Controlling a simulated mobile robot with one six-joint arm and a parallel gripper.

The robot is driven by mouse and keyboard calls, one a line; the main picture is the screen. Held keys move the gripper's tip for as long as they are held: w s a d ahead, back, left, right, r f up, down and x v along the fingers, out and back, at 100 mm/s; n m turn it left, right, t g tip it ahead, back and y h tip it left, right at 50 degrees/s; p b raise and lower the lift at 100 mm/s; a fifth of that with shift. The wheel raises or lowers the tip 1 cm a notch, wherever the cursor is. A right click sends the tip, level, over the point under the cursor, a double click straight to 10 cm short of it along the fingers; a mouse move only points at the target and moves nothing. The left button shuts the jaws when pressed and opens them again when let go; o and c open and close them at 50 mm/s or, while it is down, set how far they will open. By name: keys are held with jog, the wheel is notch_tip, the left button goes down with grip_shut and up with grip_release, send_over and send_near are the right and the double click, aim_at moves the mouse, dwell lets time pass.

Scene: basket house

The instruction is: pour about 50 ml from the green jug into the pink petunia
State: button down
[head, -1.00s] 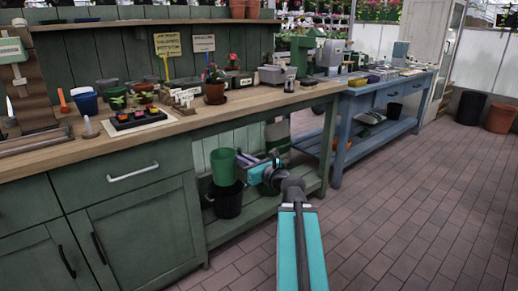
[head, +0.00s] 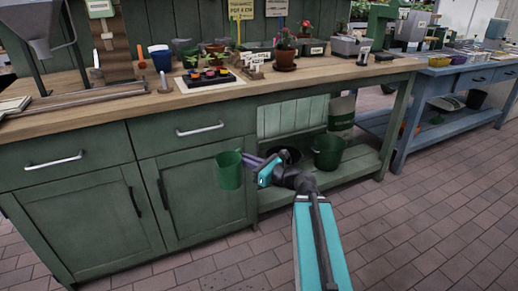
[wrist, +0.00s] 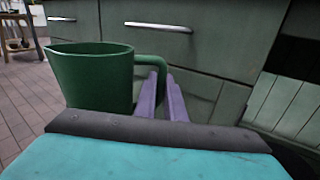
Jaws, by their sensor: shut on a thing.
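My gripper (head: 254,162) is shut on the handle of the green jug (head: 229,170). The jug is held upright in front of the green cabinet doors, below the worktop. In the wrist view the jug (wrist: 92,82) stands left of the purple fingers (wrist: 164,98), which are at its handle. Its contents are not visible. A plant with small pinkish-red flowers, probably the petunia (head: 284,41), stands in a terracotta pot (head: 285,60) on the worktop, above and to the right of the jug. My gripper is well away from it.
The wooden worktop (head: 135,98) holds a seedling tray (head: 208,78), a blue pot (head: 161,60), labels and other small pots. A blue bench (head: 440,85) is at the right. The brick floor (head: 420,220) in front is clear.

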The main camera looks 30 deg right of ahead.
aim_at(219, 171)
jog(key=s+a+n+g+y, duration=0.2)
jog(key=a, duration=0.4)
jog(key=s+a+f+n+g+y, duration=0.1)
jog(key=s+a+n+g+y, duration=0.1)
jog(key=a, duration=0.5)
jog(key=shift+s+n+g+y, duration=0.2)
jog(key=shift+n+g+y, duration=0.25)
jog(key=shift+y, duration=0.35)
